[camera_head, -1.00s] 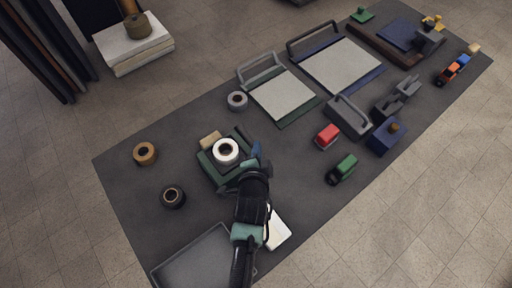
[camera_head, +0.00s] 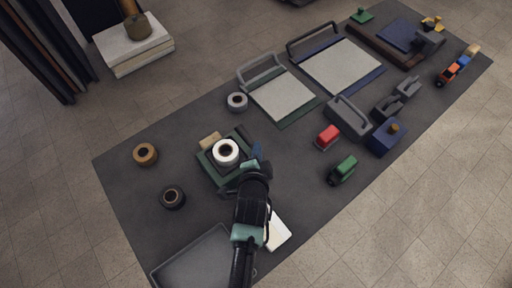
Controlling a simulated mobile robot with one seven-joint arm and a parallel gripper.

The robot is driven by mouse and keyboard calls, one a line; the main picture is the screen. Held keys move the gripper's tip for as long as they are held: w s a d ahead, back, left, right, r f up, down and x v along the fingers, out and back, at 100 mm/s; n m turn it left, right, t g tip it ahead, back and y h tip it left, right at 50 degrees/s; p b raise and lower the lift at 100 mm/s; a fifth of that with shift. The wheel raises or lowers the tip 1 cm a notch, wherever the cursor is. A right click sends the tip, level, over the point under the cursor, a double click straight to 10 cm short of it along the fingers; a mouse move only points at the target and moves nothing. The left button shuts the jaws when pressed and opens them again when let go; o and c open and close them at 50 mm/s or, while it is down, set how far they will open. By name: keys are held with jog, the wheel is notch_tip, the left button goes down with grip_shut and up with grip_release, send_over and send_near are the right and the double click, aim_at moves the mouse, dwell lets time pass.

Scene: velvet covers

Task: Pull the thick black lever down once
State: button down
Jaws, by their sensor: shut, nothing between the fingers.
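A green device (camera_head: 208,172) with a white roll (camera_head: 225,153) on top stands on the dark table mat, left of centre. A short dark bar (camera_head: 243,131) at its far right side may be the thick black lever; I cannot tell for sure. A blue piece (camera_head: 257,150) shows beside it. My gripper (camera_head: 252,166) is at the device's near right side, shut with nothing in it. My wrist hides the fingertips and part of the device, so contact cannot be told.
A brown roll (camera_head: 145,154) and a dark roll (camera_head: 173,197) lie left. A grey tray (camera_head: 172,270) and a white block (camera_head: 277,233) are near my arm. Framed boards (camera_head: 283,95), a red block (camera_head: 327,137) and a green toy vehicle (camera_head: 342,170) stand right.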

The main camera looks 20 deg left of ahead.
dwell(0.8)
jog(key=shift+w+a+f+b, duration=0.1)
jog(key=shift+a+f+b, duration=0.05)
jog(key=shift+f+b, duration=0.25)
jog(key=shift+f, duration=0.2)
dwell(0.3)
